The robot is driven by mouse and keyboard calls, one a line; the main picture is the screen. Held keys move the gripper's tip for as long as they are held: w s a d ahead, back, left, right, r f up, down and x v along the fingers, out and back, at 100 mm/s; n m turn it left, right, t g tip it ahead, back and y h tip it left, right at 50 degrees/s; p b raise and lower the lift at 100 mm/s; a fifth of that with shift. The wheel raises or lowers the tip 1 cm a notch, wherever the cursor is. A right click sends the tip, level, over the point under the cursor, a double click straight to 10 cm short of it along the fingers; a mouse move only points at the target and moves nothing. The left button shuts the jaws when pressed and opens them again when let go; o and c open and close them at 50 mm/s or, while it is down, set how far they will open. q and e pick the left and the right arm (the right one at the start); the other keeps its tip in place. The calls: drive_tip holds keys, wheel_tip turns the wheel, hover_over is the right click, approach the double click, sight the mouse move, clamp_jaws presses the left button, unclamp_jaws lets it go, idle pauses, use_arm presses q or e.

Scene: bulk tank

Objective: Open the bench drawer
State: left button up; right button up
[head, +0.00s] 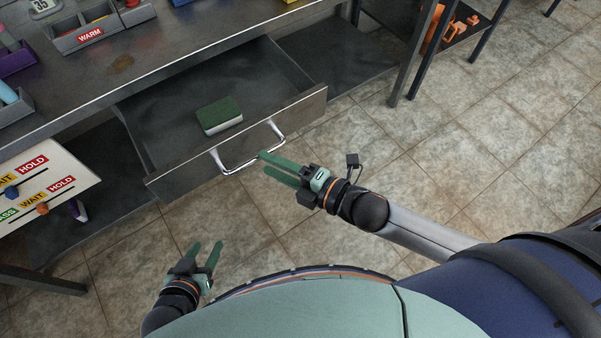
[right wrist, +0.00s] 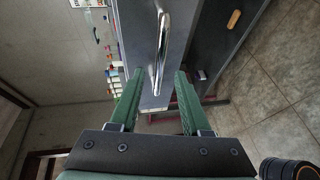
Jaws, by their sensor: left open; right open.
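The bench drawer (head: 160,183) is pulled out from under the grey workbench and stands open. The chrome bar handle (head: 240,167) is on the drawer front and also shows in the right wrist view (right wrist: 161,50). My right gripper (head: 272,168) is open just in front of the handle's right part, its fingertips close to the bar. In the right wrist view the handle stands ahead, between the lines of my two fingers (right wrist: 155,95), with nothing held. My left gripper (head: 206,252) is open and empty, low in front of the drawer.
The workbench top (head: 150,75) holds a grey bin with a WARM label (head: 88,36) and other bins at the left. A white board with WAIT and HOLD labels (head: 45,185) stands left of the drawer. A rack with orange parts (head: 455,28) is at upper right. The tiled floor (head: 480,150) is clear at right.

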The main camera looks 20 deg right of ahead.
use_arm(q)
drive_tip(key=shift+s+a, duration=0.1)
drive_tip(key=shift+a, duration=0.1)
use_arm(e)
drive_tip(key=v, duration=0.8)
drive_tip(key=shift+d, duration=0.1)
use_arm(q)
wheel_tip(320, 180, up, 8)
drive_tip(key=s+a+p, duration=0.1)
drive_tip(key=a+p, duration=0.1)
drive_tip(key=p, duration=0.8)
drive_tip(key=shift+s+a+n+y, duration=0.25)
drive_tip(key=shift+a+n+y, duration=0.05)
drive_tip(key=shift+a+y, duration=0.1)
use_arm(e)
drive_tip(key=s+d+f+m+g+h, duration=0.1)
drive_tip(key=s+d+f+m+h, duration=0.1)
drive_tip(key=m, duration=0.9)
drive_tip(key=s+d+f+m+g+h, duration=0.1)
drive_tip(key=d+f+m+h, duration=0.3)
drive_tip(key=m, duration=0.8)
drive_tip(key=shift+s+d+g+h, duration=0.25)
drive_tip(key=shift+s+g+h, duration=0.15)
drive_tip(key=shift+s+h, duration=0.6)
use_arm(q)
drive_tip(key=shift+d+f, duration=0.1)
use_arm(e)
drive_tip(key=shift+w+f, duration=0.15)
use_arm(q)
drive_tip(key=shift+w, duration=0.1)
